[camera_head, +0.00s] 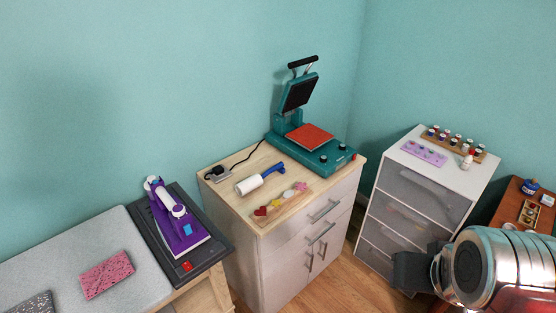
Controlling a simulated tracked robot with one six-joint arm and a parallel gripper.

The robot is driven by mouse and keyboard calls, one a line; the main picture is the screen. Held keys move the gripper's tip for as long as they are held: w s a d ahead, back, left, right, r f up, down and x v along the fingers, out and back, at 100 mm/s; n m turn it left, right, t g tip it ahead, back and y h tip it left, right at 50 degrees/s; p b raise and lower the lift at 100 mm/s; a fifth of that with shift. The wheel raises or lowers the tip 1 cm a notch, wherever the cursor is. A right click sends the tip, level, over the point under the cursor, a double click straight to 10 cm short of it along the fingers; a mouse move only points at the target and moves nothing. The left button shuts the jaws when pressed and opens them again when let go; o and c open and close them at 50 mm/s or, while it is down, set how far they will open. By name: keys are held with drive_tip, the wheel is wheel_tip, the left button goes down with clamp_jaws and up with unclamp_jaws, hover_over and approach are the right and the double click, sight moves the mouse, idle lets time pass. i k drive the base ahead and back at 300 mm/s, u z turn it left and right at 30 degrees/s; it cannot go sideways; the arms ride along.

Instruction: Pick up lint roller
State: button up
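The lint roller (249,185) lies on the light wooden top of a cabinet (225,180) in the middle of the head view. It has a white roll at the left and a blue handle pointing up and right. Nothing touches it from above. My arm shows at the lower right, with a shiny metal link and a dark block (410,270) at its left end. The block may belong to my gripper; no fingertips can be made out. It is well to the right of the lint roller and apart from it.
A teal heat press (318,158) stands behind the roller. A wooden tray (283,204) with colored shapes lies in front, and a black cord and plug (217,173) are to its left. A purple iron (178,218) is further left; a drawer unit (412,190) stands right.

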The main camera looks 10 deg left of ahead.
sight(279, 167)
drive_tip(key=z, duration=0.05)
drive_tip(key=i, duration=0.85)
drive_tip(key=u, duration=3.85)
